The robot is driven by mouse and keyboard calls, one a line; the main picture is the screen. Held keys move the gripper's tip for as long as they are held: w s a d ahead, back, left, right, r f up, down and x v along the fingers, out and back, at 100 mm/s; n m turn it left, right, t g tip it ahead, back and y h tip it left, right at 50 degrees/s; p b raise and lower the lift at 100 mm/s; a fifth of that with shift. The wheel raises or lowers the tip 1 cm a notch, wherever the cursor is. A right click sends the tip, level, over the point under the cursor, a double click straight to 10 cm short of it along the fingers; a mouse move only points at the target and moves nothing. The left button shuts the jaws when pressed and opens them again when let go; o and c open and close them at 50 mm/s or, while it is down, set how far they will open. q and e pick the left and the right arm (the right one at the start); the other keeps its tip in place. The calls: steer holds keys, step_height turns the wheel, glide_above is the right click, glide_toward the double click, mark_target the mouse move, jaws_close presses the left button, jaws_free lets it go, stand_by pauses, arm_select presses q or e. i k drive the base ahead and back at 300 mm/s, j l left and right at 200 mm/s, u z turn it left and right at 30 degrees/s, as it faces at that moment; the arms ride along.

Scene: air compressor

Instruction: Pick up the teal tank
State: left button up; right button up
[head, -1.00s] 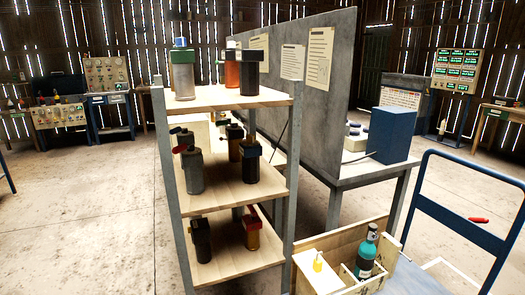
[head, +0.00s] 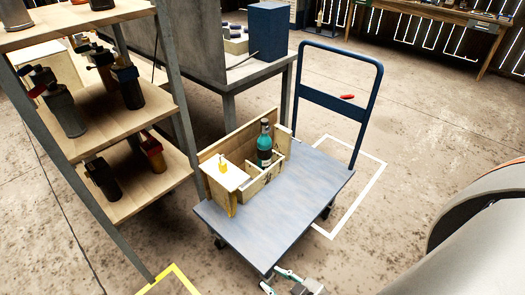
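The teal tank (head: 264,149) is a teal bottle with a dark band and a dark top. It stands upright in a compartment of a light wooden crate (head: 232,205) on the blue cart. Its lower part is hidden by the crate wall. My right gripper (head: 275,280) shows at the bottom edge, in front of the cart's near corner and well apart from the tank. Its two fingertips are spread with nothing between them. My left gripper is not in view.
The blue cart (head: 280,225) has free deck around the crate and an upright handle (head: 338,109) behind. A shelf rack (head: 155,190) with several dark and coloured tanks stands on the left. A grey table with a blue box (head: 268,33) is behind.

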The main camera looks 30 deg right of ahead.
mark_target(264, 147)
steer(key=i+l, duration=0.1)
steer(key=l, duration=0.4)
steer(key=i+l, duration=0.15)
steer(key=l, duration=0.4)
steer(key=i+l+u, duration=0.1)
steer(key=l, duration=0.4)
steer(key=i+l, duration=0.1)
steer(key=l, duration=0.45)
steer(key=i+l, duration=0.1)
steer(key=l, duration=0.4)
steer(key=i+l, duration=0.1)
steer(key=l, duration=0.45)
steer(key=i+u, duration=0.05)
